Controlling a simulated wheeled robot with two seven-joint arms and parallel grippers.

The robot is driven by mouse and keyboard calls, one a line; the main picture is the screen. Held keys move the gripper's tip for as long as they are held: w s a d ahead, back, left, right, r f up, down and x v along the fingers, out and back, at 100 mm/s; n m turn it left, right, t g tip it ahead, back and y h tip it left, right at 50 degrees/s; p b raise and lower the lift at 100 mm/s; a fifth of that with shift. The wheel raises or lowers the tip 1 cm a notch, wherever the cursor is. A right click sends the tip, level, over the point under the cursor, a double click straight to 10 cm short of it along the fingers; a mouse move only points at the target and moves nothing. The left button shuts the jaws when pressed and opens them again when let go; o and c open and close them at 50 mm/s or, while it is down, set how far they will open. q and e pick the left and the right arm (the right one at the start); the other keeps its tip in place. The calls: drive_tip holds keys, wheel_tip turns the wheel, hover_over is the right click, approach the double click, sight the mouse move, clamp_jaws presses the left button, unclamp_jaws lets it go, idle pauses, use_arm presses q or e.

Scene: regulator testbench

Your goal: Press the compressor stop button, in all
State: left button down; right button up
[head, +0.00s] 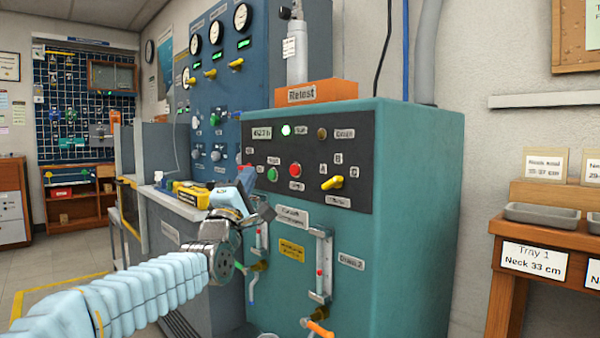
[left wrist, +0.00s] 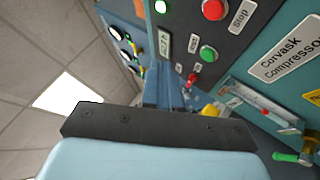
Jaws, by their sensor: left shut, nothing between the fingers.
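The compressor stop button (head: 295,171) is a red round button on the dark panel of the teal compressor cabinet (head: 420,200), with a Stop label just below it. It also shows at the top of the left wrist view (left wrist: 214,9), beside its Stop label. A green button (head: 272,174) sits just left of it in the head view and also shows in the left wrist view (left wrist: 208,53). My left gripper (head: 247,180) is shut and empty, left of and slightly below the two buttons. Its fingers do not cover the red button. My right gripper is out of view.
A yellow lever (head: 332,183) sits right of the stop button. Flow tubes (head: 321,265) and valves are lower on the cabinet front. A blue gauge panel (head: 225,90) stands behind at left. A wooden tray stand (head: 545,235) is at right.

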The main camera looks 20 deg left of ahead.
sight(295, 170)
use_arm(q)
drive_tip(key=shift+w, duration=0.1)
drive_tip(key=w+d+p, duration=0.3)
drive_tip(key=w+p, duration=0.2)
drive_tip(key=w, duration=0.3)
drive_tip(key=shift+d, duration=0.2)
idle(2.1)
drive_tip(key=shift+w+d, duration=0.1)
drive_tip(key=shift+w, duration=0.25)
